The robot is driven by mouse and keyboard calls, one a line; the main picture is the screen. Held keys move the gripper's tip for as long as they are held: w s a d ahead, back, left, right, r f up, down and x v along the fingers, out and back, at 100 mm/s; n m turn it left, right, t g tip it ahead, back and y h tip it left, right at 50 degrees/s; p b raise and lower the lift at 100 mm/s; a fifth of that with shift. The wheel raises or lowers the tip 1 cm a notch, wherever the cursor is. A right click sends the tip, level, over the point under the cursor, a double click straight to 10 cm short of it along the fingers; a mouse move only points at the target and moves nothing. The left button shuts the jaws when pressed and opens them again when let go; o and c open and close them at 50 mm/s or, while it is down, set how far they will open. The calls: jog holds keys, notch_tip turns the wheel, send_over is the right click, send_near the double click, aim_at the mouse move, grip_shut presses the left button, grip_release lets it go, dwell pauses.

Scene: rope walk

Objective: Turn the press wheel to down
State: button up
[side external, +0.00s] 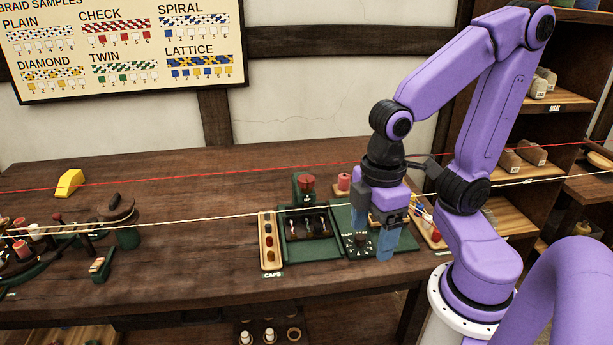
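A small dark knob or wheel (361,242) sits on a green plate (352,219) on the workbench; a label beside it is too small to read. I cannot tell for certain whether it is the press wheel, or which setting it shows. My gripper (372,244) points down over the right part of this plate, close to the knob. Its two blue fingers stand apart with a gap between them, and nothing shows held. Whether a finger touches the knob cannot be told. The gripper and fingers hide part of the plate.
A dark green tray (283,252) and a wooden caps rack (268,243) stand left of the plate. A red-topped green block (305,187) is behind. A red rope (200,182) and a white rope (200,217) cross the bench. Bare wood (190,270) lies front left.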

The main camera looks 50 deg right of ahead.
jog(key=w+r+m, duration=0.3)
jog(key=w+m, duration=0.1)
jog(key=w, duration=0.7)
notch_tip(320, 180, up, 5)
jog(key=m, duration=0.8)
send_over(306, 178)
notch_tip(306, 178, down, 18)
jog(key=shift+r, duration=0.2)
jog(key=c, duration=1)
